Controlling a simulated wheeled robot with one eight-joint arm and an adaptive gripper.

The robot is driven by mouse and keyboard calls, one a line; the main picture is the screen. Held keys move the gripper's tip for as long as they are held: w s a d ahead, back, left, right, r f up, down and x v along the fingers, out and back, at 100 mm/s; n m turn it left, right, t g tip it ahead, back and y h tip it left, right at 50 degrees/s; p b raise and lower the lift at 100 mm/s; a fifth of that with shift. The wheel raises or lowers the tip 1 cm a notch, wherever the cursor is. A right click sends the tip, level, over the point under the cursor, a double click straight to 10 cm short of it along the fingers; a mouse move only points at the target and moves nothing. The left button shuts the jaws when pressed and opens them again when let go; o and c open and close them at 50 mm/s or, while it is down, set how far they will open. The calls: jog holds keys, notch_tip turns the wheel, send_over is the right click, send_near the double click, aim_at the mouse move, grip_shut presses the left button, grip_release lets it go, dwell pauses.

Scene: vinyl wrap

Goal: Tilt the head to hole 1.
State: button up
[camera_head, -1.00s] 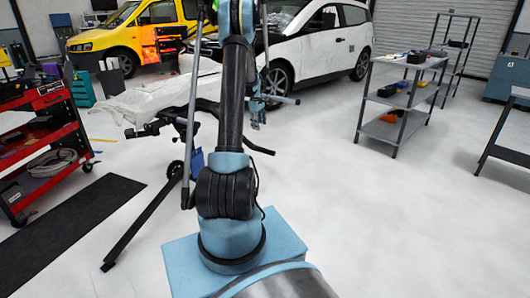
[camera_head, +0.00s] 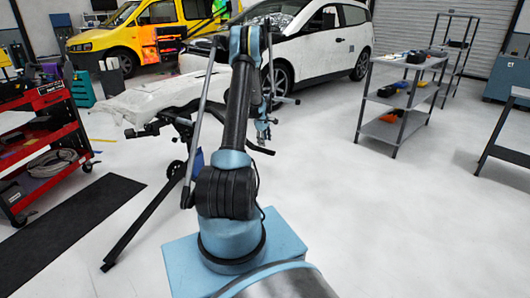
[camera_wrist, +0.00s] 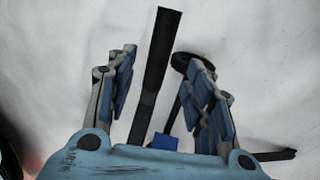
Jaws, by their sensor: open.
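A stand with black legs and bars (camera_head: 140,222) stands beyond my arm's base and carries a large white panel (camera_head: 150,100). Its head and any holes are too small or hidden behind my arm to make out. My gripper (camera_head: 263,130) hangs beside the stand, to the right of my arm in the head view. In the wrist view my gripper (camera_wrist: 162,75) has its two fingers spread apart with nothing between them. The stand's black leg (camera_wrist: 158,55), a wheel (camera_wrist: 190,62) and a blue part (camera_wrist: 164,142) show below it.
A red tool cart (camera_head: 45,150) and a black mat (camera_head: 70,230) are on the left. A grey shelf (camera_head: 400,100) stands at right. A white car (camera_head: 320,45) and a yellow van (camera_head: 130,30) are behind.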

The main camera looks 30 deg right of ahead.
jog(key=f, duration=0.2)
jog(key=d+f, duration=0.1)
jog(key=f, duration=0.4)
jog(key=shift+w+d+f, duration=0.15)
jog(key=shift+w+f, duration=0.15)
jog(key=shift+w, duration=0.1)
jog(key=shift+r, duration=0.1)
grip_shut()
